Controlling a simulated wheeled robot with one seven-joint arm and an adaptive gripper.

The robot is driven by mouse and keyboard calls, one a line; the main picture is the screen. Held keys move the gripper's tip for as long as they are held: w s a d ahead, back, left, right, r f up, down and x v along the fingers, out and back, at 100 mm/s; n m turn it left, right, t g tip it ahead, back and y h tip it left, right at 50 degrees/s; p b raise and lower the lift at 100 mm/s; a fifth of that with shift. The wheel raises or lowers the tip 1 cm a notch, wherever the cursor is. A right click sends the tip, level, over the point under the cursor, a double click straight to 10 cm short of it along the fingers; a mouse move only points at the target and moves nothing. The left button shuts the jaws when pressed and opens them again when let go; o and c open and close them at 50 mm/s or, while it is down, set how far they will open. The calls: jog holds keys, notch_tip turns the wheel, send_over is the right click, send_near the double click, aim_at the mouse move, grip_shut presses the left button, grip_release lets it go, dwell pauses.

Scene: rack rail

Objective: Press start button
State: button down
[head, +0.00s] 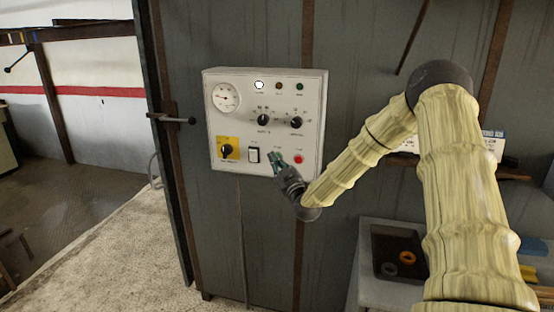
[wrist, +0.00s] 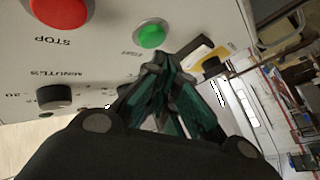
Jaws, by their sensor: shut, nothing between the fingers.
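A white control panel (head: 243,135) is fixed on a dark metal wall in the head view. The green start button (wrist: 149,34) shows in the wrist view, at the upper middle, beside the red stop button (wrist: 62,12). In the head view my gripper (head: 273,158) is in front of the panel's lower part and hides the green button. The red button (head: 298,159) shows to its right. My gripper (wrist: 152,70) is shut and empty, its tips close to the green button in the wrist view. I cannot tell whether they touch it.
Open floor lies left.

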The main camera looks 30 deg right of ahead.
jog(key=shift+w+d+b, duration=0.45)
jog(key=shift+w+d, duration=0.05)
jog(key=shift+d, duration=0.1)
dwell(1.1)
jog(key=shift+s+a, duration=0.1)
jog(key=shift+a, duration=0.05)
jog(key=shift+s+a, duration=0.45)
jog(key=shift+a, duration=0.05)
dwell(0.4)
jog(key=s+a, duration=0.3)
jog(key=shift+s+a+b, duration=0.15)
jog(key=shift+a+b, duration=0.2)
jog(key=shift+a, duration=0.05)
dwell(0.9)
